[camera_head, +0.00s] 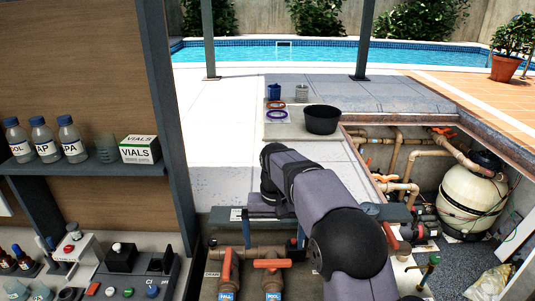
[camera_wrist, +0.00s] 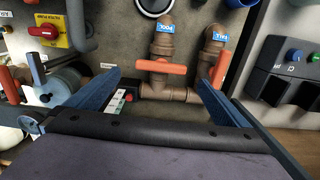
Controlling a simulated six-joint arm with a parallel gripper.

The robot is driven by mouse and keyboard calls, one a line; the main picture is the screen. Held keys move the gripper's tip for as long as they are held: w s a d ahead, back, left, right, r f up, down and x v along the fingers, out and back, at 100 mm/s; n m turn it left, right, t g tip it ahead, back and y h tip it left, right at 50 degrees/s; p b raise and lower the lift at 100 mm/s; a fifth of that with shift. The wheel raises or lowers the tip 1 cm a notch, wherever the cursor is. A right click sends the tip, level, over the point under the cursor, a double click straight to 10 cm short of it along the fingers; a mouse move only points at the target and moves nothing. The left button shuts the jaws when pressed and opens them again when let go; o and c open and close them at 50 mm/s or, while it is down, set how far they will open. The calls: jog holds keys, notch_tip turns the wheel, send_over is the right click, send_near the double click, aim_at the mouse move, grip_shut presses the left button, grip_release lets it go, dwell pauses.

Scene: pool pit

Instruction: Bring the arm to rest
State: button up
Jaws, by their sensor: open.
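My arm (camera_head: 325,205) reaches up and left across the middle of the head view. My gripper (camera_head: 272,238) is below its far end, partly hidden by the arm, above two pipes with orange valve handles. In the wrist view my gripper (camera_wrist: 159,76) is open, its two blue fingers spread wide with nothing held between them. The crosswise orange handle (camera_wrist: 162,66) shows between and beyond the fingertips; I cannot tell touching from apart. The other orange handle (camera_wrist: 220,68) lies along its pipe, by the right fingertip.
A shelf (camera_head: 80,170) with bottles and a vials box stands left, above a control box (camera_head: 132,275). Behind the arm, a black bowl (camera_head: 322,120) stands by small cups and rings. A pit with pipes and a filter tank (camera_head: 470,198) opens right. Paving behind is mostly clear.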

jog(key=s+d+f+p, duration=0.1)
jog(key=s+d+p, duration=0.2)
jog(key=s, duration=1)
jog(key=s+d+p, duration=0.3)
jog(key=s+d, duration=0.6)
jog(key=s, duration=0.4)
jog(key=shift+s+f, duration=0.2)
jog(key=shift+f, duration=0.2)
jog(key=shift+w, duration=0.15)
